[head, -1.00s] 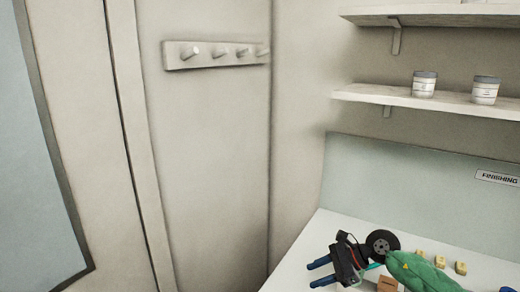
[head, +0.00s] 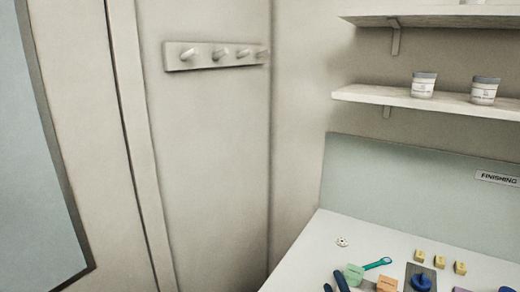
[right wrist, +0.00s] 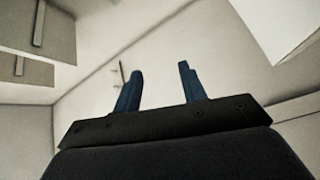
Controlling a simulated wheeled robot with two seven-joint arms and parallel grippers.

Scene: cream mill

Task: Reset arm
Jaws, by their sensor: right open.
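My right gripper (head: 334,283) shows only as blue fingertips at the bottom edge of the head view, over the near part of the white worktop (head: 312,243). In the right wrist view its two blue fingers (right wrist: 160,82) stand apart with nothing between them, against pale walls. The rest of the right arm is out of the head view. My left gripper is not in view.
On the worktop are a green block (head: 354,274), a teal-handled tool (head: 378,263), an orange block (head: 387,284), a blue knob (head: 422,282) on a dark plate and several yellow blocks (head: 440,262). Shelves with tubs (head: 424,85) hang above. A peg rail (head: 215,55) is on the wall.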

